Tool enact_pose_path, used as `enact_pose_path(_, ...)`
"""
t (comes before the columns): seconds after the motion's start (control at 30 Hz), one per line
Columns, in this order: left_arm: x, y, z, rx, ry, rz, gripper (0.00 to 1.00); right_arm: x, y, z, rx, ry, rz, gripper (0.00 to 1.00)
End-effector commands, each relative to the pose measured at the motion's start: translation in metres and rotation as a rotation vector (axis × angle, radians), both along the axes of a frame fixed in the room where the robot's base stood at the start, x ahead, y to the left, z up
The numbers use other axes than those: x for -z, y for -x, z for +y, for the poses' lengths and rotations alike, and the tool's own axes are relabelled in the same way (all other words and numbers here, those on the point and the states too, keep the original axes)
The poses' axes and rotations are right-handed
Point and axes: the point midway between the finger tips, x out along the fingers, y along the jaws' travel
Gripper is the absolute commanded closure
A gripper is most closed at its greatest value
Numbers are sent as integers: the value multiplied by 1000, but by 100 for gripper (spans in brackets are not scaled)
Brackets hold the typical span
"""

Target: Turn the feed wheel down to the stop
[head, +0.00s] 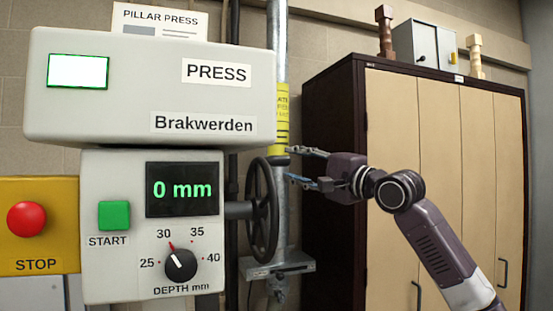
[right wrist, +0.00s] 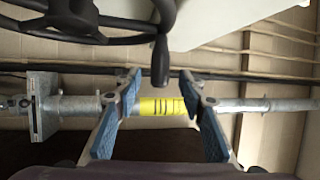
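The black feed wheel (head: 262,208) sits on a shaft at the right side of the press (head: 150,90), seen nearly edge-on. In the right wrist view its rim and spokes (right wrist: 75,22) fill the top left. Its handle (right wrist: 160,62) points down between my right gripper's fingertips, with gaps on both sides; contact is not visible. My right gripper (head: 291,165) is open just right of the wheel's upper part. The display (head: 182,189) reads 0 mm. The depth dial (head: 181,265) points near 30. My left gripper is not in view.
A galvanised pipe (head: 281,50) with a yellow label runs upright behind the wheel. A dark cabinet with beige doors (head: 440,160) stands at the right. The green start button (head: 114,215) and red stop button (head: 27,219) are at the left.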

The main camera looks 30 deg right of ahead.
Motion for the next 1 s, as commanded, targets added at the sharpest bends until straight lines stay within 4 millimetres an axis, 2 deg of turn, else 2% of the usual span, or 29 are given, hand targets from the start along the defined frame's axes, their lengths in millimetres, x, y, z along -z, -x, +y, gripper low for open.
enact_pose_path(0.03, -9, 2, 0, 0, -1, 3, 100, -7, -9, 3, -2, -2, -1, 63)
enact_pose_path(0.3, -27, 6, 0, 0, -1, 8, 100, -12, -46, 8, 0, 0, -1, 63)
enact_pose_path(0.43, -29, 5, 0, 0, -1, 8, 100, -12, -53, 8, 2, 0, -1, 63)
enact_pose_path(0.7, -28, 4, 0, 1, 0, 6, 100, -10, -54, 9, 2, 2, -2, 64)
enact_pose_path(1.0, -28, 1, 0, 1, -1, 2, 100, -10, -54, 8, 2, 2, -2, 97)
